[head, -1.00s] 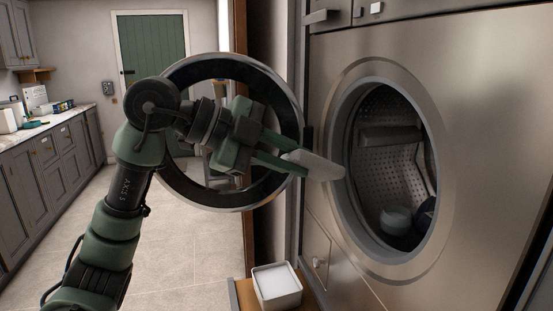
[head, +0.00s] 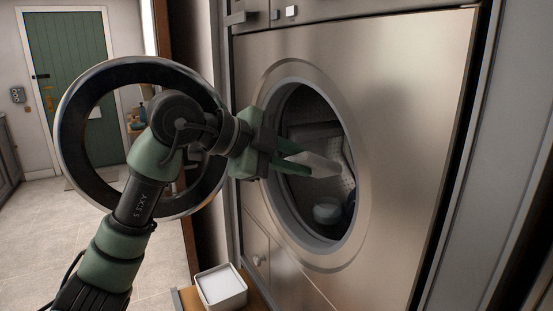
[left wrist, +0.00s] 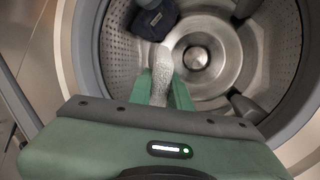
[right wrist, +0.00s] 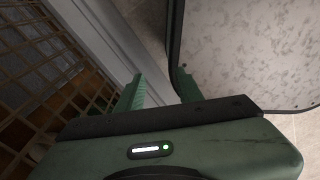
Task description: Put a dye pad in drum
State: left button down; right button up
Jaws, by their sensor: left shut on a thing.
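A pale, flat dye pad (head: 316,163) is held at the tips of my left gripper (head: 298,166). In the left wrist view the pad (left wrist: 161,72) looks whitish and speckled, gripped between the green fingers and pointing into the drum. The steel drum (left wrist: 116,62) has perforated walls and a round hub at its back. In the head view the pad overlaps the round drum opening; how deep it reaches is hard to tell. My right gripper (right wrist: 160,92) shows only in its own wrist view, with its fingers apart and nothing clearly between them.
The round door (head: 73,150) stands open at the left, behind my left arm. A dark cloth item (left wrist: 155,20) and a pale rounded item (head: 326,211) lie in the drum. A speckled panel (right wrist: 260,45) is near my right gripper.

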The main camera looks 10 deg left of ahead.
pick_arm(q)
jog(key=d+r+p+x, duration=0.1)
jog(key=r+p+x, duration=0.1)
jog(key=x, duration=1.1)
jog(key=shift+w+d+r+p, duration=0.15)
jog(key=shift+w+r+p, duration=0.1)
jog(key=shift+r+p, duration=0.1)
jog(key=c, duration=1.2)
grip_release()
jog(key=shift+c, duration=0.2)
jog(key=b+v, duration=0.2)
jog(key=v, duration=0.5)
jog(key=shift+f, duration=0.1)
jog(key=shift+s+a+r, duration=0.25)
